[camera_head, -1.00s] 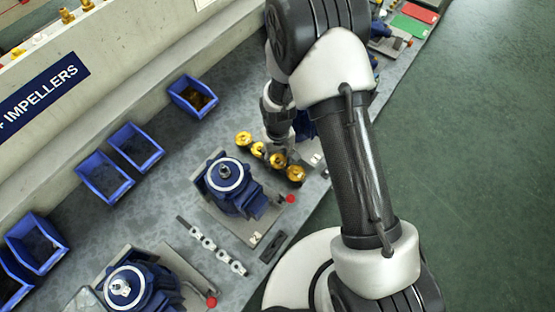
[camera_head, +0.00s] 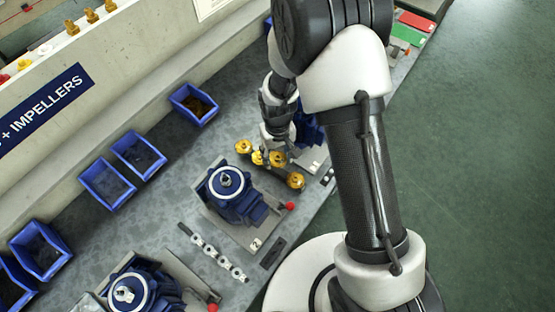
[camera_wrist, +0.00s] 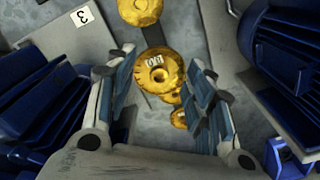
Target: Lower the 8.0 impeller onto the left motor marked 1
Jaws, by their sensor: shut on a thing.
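My gripper (camera_wrist: 160,82) is shut on a golden impeller (camera_wrist: 158,70) with a small white label that is hard to read. In the head view my gripper (camera_head: 274,152) is over the row of impellers, and the held impeller (camera_head: 277,159) shows just under it, seemingly raised a little. Other golden impellers stand close by: two to its left (camera_head: 243,146) and one to its right (camera_head: 296,180). The left motor (camera_head: 130,292), blue with a pale top, is at the bottom left, cut by the frame edge, far from my gripper. Its mark is not readable.
A middle blue motor (camera_head: 227,182) on a grey plate stands between the impellers and the left motor. A third motor (camera_head: 309,128) is partly hidden behind my arm. Blue bins (camera_head: 107,186) line the wall. A strip with small metal parts (camera_head: 214,252) lies in front.

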